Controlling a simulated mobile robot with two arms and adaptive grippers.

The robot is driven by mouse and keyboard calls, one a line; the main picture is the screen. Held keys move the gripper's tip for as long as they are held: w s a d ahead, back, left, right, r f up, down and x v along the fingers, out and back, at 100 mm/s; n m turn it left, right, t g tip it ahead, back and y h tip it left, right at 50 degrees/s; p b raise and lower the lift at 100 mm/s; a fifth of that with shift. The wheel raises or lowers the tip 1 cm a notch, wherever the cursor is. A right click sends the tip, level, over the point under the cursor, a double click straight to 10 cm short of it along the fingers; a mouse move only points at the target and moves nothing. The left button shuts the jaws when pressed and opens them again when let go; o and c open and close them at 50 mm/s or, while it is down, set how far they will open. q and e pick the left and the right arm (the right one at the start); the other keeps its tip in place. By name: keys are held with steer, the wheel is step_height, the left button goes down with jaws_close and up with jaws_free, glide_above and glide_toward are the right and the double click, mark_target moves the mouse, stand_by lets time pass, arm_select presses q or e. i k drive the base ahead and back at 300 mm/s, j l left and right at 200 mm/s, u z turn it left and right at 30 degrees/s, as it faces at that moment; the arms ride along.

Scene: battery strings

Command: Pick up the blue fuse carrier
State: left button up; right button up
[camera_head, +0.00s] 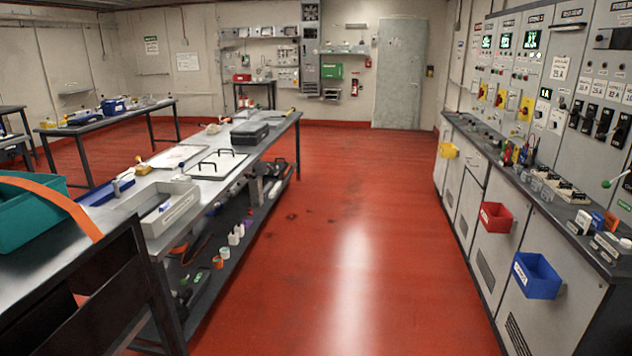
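A small blue block (598,221), which may be the blue fuse carrier, stands on the dark counter (480,140) under the panels at the right. A similar orange block (610,223) stands beside it, and a pale one (582,221) is on its other side. They are too small to make out in detail. A blue-and-white piece (165,207) lies in a grey tray (190,207) on the long bench; I cannot tell what it is. Neither of my grippers shows in the view.
Red floor (345,230) is clear between the bench and the cabinets. A red bin (496,217), a blue bin (536,275) and a yellow bin (448,150) stick out from the cabinet fronts. A teal crate (30,220) with an orange strap stands at the near left.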

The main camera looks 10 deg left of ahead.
mark_target(165, 205)
steer(key=i+u, duration=0.15)
steer(key=i, duration=0.5)
steer(key=i+u, duration=0.1)
steer(key=i, duration=0.6)
steer(key=i+l+u, duration=0.15)
steer(key=i, duration=0.5)
